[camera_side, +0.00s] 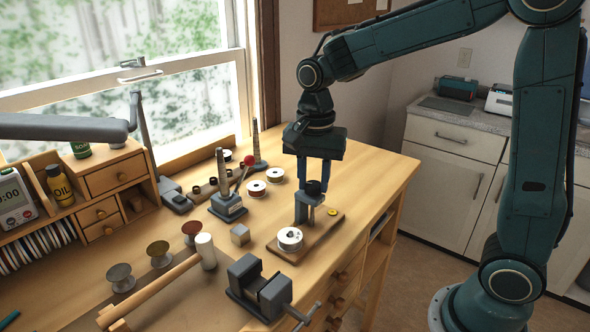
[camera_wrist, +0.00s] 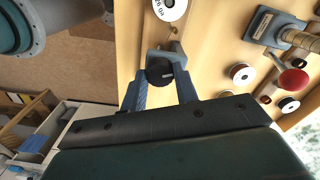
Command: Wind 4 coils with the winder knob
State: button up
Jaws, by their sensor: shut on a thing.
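The winder (camera_side: 305,208) stands on a small wooden board (camera_side: 328,228) near the right side of the bench. Its dark round knob (camera_side: 313,187) is on top. My gripper (camera_side: 313,184) points down over it and is shut on the knob. In the wrist view the knob (camera_wrist: 160,70) sits between the two blue fingertips of my gripper (camera_wrist: 161,84). A white spool (camera_side: 290,239) lies at the front left of the board. It also shows at the top of the wrist view (camera_wrist: 170,8). I cannot make out any wound wire on the winder.
A grey stand with a red ball (camera_side: 249,160) and a mandrel block (camera_side: 228,207) stand left of the winder. The bench's right end is clear.

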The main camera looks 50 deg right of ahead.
aim_at(314, 184)
jog(key=shift+r+m, duration=0.1)
jog(key=shift+m, duration=0.5)
jog(key=o, duration=1)
notch_tip(314, 184, up, 14)
jog(key=shift+f, duration=0.15)
dwell(0.5)
